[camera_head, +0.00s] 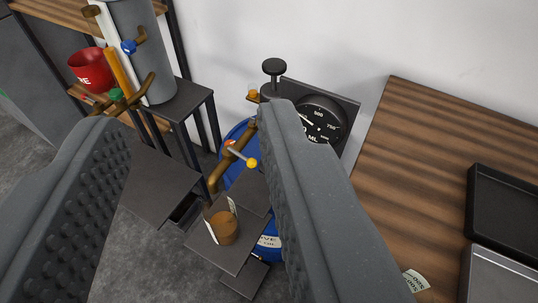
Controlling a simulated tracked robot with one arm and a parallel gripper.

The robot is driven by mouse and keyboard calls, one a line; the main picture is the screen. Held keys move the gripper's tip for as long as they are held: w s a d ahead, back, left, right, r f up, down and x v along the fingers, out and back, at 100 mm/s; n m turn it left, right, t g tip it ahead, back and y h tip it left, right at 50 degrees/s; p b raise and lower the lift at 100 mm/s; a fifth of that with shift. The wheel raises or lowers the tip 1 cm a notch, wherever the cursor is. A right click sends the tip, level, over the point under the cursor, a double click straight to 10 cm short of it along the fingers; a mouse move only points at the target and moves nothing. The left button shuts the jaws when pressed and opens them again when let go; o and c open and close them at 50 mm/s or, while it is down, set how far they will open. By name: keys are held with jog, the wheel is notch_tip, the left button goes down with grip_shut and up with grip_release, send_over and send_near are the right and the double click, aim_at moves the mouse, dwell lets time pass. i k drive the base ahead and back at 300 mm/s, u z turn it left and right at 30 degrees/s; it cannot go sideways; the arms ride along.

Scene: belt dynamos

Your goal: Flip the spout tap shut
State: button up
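A brass spout (219,174) curves down in front of a blue drum (234,133), mid-picture between my fingers. A lever with a yellow ball end (252,162) slants across it, with an orange-red part at its upper left end. I take this as the spout tap; whether it is open or shut I cannot tell. A brown cup (223,228) stands on a dark shelf below the spout. My gripper (197,116) is open, its two grey fingers wide apart. The right finger covers part of the drum. Neither finger visibly touches the lever.
Left, a grey cylinder (150,60) has blue (129,47) and green (116,95) tap handles, near a red cup (91,69). Behind the right finger are a black-knobbed post (274,67) and a dial (321,118). A wooden bench (410,150) with black trays fills the right.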

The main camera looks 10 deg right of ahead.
aim_at(251, 163)
jog(key=u, duration=1.75)
jog(key=k, duration=1.2)
jog(key=z, duration=1.5)
jog(key=i, duration=1)
jog(key=z, duration=0.05)
